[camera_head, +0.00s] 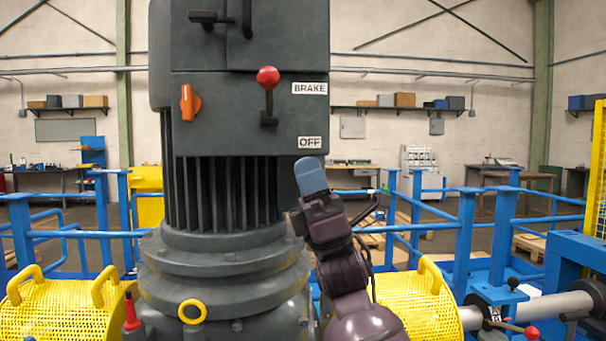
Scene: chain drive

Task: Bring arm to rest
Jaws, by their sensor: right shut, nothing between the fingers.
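My right arm comes up from the bottom, right of the middle. My right gripper (311,176) is shut and empty, its blue fingertips pointing up. In the picture it overlaps the right edge of the dark grey drive unit (245,130), just below the OFF label (310,142). I cannot tell whether it touches the unit. A lever with a red ball knob (268,77) stands upright beside the BRAKE label (310,88). An orange rotary switch (188,102) sits left of it. My left gripper is not in view.
Yellow perforated guards (62,311) with handles stand on both sides of the drive unit's base. Blue railings (466,235) run behind. A shaft with a red-knobbed lever (531,332) lies at the lower right. A yellow mesh fence (599,175) stands at the right edge.

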